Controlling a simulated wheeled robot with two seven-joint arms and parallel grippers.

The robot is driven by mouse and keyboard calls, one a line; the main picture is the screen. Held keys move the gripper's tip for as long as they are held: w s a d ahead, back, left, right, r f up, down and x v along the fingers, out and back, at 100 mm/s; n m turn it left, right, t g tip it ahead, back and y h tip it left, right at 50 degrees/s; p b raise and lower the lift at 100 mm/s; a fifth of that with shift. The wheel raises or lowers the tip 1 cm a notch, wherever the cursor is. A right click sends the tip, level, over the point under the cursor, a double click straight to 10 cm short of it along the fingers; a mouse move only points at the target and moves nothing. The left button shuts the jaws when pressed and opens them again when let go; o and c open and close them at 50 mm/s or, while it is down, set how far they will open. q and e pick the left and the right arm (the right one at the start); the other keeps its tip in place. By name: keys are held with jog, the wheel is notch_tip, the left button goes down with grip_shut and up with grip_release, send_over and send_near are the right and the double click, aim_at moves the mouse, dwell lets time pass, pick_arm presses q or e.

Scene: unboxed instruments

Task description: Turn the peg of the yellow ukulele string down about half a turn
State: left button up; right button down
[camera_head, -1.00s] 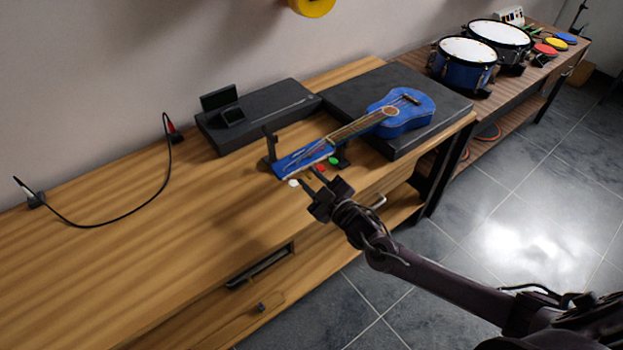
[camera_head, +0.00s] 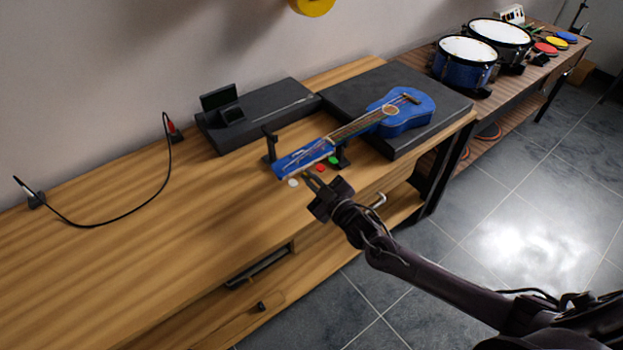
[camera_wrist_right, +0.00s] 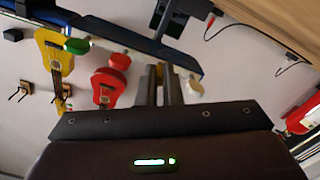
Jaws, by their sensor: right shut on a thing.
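The blue ukulele (camera_head: 400,118) lies with its body on a dark slab and its blue headstock (camera_head: 300,160) over the wooden table. Green (camera_head: 333,160), red (camera_head: 320,168) and white (camera_head: 293,182) pegs stick out along the headstock's near side. My right gripper (camera_head: 310,176) is at that side, between the red and white pegs. In the right wrist view its fingers (camera_wrist_right: 160,84) are shut on the yellow peg (camera_wrist_right: 182,72), which is mostly hidden. The headstock (camera_wrist_right: 130,40) is just beyond them. My left gripper is out of view.
A black upright stand (camera_head: 269,145) is beside the headstock. A dark flat box (camera_head: 275,103) with a small screen lies behind. A black cable (camera_head: 130,213) loops across the table's left. The table's front left is clear. Drums (camera_head: 465,62) stand at the right.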

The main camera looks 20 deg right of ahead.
jog(key=m, duration=0.6)
jog(key=shift+p, duration=0.4)
jog(key=m+p, duration=0.1)
jog(key=m, duration=0.5)
jog(key=shift+p, duration=0.3)
jog(key=m+p, duration=0.1)
jog(key=m, duration=0.4)
jog(key=shift+r+m+p, duration=0.15)
jog(key=shift+m+p, duration=0.25)
jog(key=m+p, duration=0.2)
jog(key=m, duration=0.3)
jog(key=shift+m, duration=0.4)
jog(key=c, duration=1.6)
grip_release()
